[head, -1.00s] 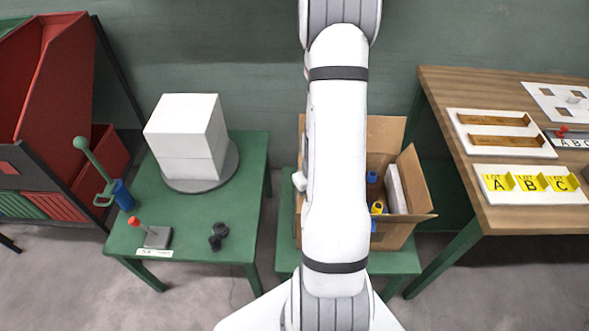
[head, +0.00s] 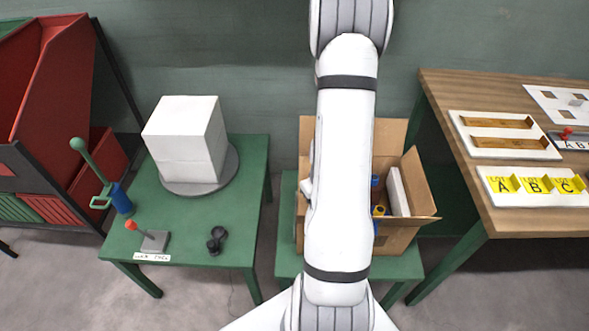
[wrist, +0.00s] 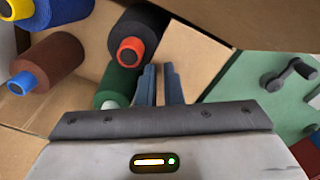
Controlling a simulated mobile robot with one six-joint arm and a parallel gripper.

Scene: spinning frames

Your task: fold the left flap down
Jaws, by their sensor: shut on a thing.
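The open cardboard box (head: 393,241) stands on a green table, its left part mostly hidden behind my arm in the head view. In the wrist view, a tan cardboard panel, which looks like the left flap (wrist: 196,58), runs down to my gripper (wrist: 160,86). My gripper's two dark fingers are close together, shut on that flap at the box's edge. The head view hides my gripper. Spools lie inside the box beside the fingers: a green one (wrist: 120,82), a black one (wrist: 140,32) and a brown one (wrist: 52,60).
The box's right flap (head: 420,187) leans outward. A left green table (head: 190,228) holds a white block (head: 186,137) on a grey disc, a red-knobbed lever and a small black object. A wooden table (head: 515,217) with lettered trays stands right.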

